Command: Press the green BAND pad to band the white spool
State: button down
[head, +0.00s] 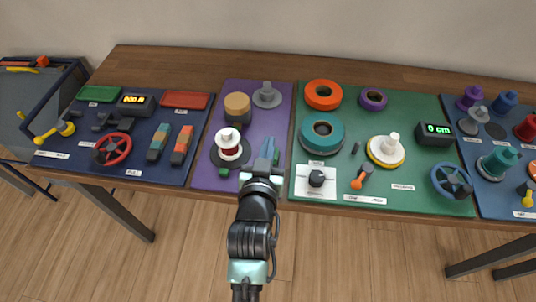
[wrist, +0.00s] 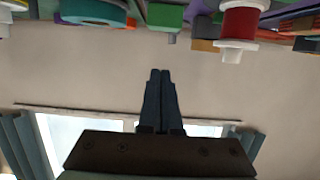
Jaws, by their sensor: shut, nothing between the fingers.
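The white spool (head: 230,143) stands upright on a dark round base on the purple mat, with red wound around its middle. In the wrist view the red-wound spool (wrist: 240,22) shows upside down at the upper right. My gripper (head: 269,142) is shut and empty, over the purple mat just right of the spool and apart from it. Its fingers also show in the wrist view (wrist: 160,75). More green shows beside my gripper, partly hidden. I cannot read which green piece is labelled BAND.
A tan-topped cylinder (head: 237,104) and a grey spool (head: 267,95) stand behind on the purple mat (head: 215,178). A teal ring (head: 322,134) and a white dial plate (head: 315,181) are close on the right. Orange and teal blocks lie to the left.

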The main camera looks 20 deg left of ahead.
jog(key=shift+f, duration=2.05)
jog(key=shift+f+b, duration=1.05)
notch_tip(320, 180, up, 4)
jog(key=p, duration=0.3)
jog(key=shift+w+r, duration=0.1)
jog(key=shift+r, duration=0.1)
jog(key=v, duration=1)
jog(key=shift+r, duration=0.1)
